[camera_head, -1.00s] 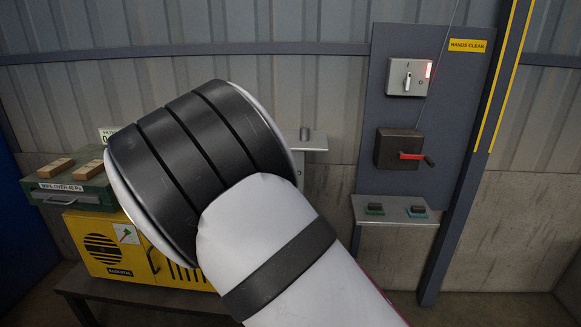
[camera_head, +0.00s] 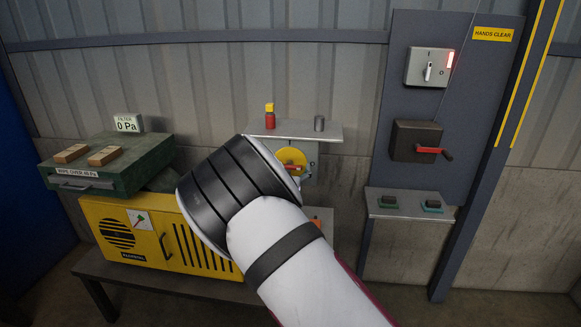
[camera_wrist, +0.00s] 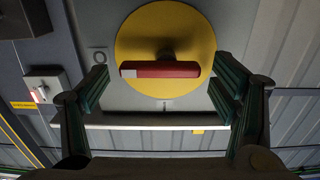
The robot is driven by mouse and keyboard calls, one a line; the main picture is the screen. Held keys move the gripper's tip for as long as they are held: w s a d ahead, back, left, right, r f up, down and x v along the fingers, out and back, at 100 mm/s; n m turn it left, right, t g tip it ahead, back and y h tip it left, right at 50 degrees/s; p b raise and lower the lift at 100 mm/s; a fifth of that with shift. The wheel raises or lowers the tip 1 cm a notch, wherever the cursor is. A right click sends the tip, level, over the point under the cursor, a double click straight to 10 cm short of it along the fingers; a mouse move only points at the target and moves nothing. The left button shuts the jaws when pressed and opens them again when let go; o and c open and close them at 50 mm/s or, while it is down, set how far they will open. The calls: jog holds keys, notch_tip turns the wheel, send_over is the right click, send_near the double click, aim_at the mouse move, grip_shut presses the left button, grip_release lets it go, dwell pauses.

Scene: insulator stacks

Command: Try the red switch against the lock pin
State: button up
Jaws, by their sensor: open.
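The red switch (camera_wrist: 160,69) is a bar handle on a round yellow disc (camera_wrist: 165,28). In the wrist view the bar lies level between my open fingers, with space on both sides. My gripper (camera_wrist: 160,80) is open and empty. In the head view the yellow disc (camera_head: 292,155) and part of the red bar show just beyond my arm, which hides the gripper. A small grey ring (camera_wrist: 97,56) sits beside the disc in the wrist view; I cannot tell whether it is the lock pin.
A shelf (camera_head: 300,130) above the disc holds a red-and-yellow bottle (camera_head: 270,116) and a grey cylinder (camera_head: 319,123). A yellow cabinet (camera_head: 130,235) and green case (camera_head: 140,165) stand left. A panel with a grey switch box (camera_head: 428,67) and dark red-handled box (camera_head: 415,141) stands right.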

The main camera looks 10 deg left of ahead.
jog(key=shift+w, duration=0.75)
jog(key=shift+c, duration=0.6)
jog(key=c, duration=1.1)
jog(key=shift+o, duration=0.2)
jog(key=shift+r+n, duration=0.1)
jog(key=shift+n, duration=0.7)
jog(key=o, duration=1.2)
jog(key=s, duration=1.2)
jog(key=shift+a, duration=0.2)
